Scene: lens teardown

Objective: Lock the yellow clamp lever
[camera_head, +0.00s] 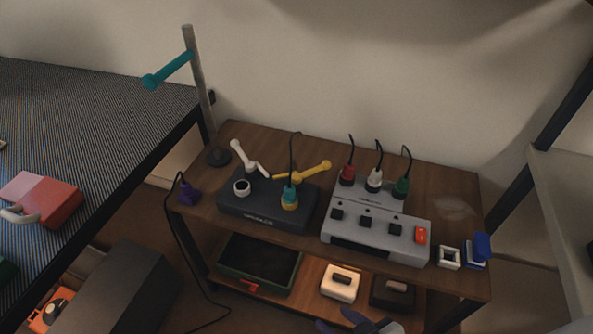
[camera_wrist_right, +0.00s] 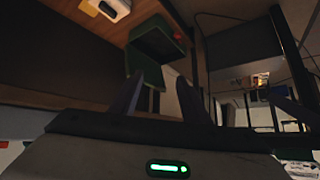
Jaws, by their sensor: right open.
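The yellow clamp lever (camera_head: 305,173) is at the back right of a dark base unit (camera_head: 262,213) on the wooden shelf unit's top. It slants up to the right, with a rounded knob at its far end. A teal and yellow plug (camera_head: 289,197) with a black cable stands in front of it. My right gripper (camera_head: 350,321) is at the bottom edge of the head view, well below and in front of the lever, and touches nothing I can see. Its two fingers are apart and empty in the wrist view (camera_wrist_right: 160,92). The lever does not show there. My left gripper is not in view.
A white lever arm (camera_head: 243,157) stands left of the yellow one. A grey panel (camera_head: 377,225) with red, white and green plugs stands to the right. A metal post (camera_head: 198,85) rises behind left. A green tray (camera_head: 260,263) and blocks are on the lower shelf.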

